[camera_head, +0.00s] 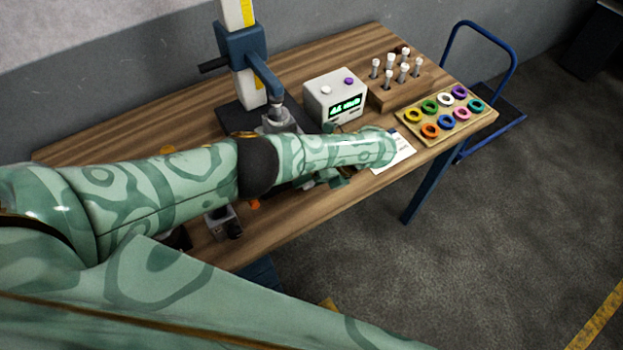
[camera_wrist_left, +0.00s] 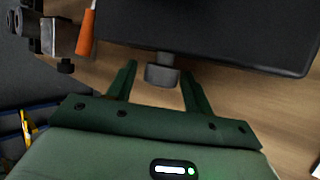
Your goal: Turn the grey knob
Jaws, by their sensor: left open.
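The grey knob (camera_wrist_left: 163,76) is a short cylinder on a thin shaft at the edge of a dark flat block (camera_wrist_left: 215,30) in the left wrist view. My left gripper (camera_wrist_left: 159,68) is open, its two green fingers on either side of the knob. A gap shows between the knob and each finger, so it is not clamped. In the head view my left arm hides the knob, and only bits of the left gripper (camera_head: 340,178) show below the forearm. My right gripper is not in view.
On the wooden table (camera_head: 120,135) are a press-like stand (camera_head: 243,60), a white display box (camera_head: 335,97), a block with pegs (camera_head: 395,90) and a tray of coloured rings (camera_head: 455,130). An orange handle (camera_wrist_left: 86,33) and metal fixture (camera_wrist_left: 62,38) lie left of the gripper.

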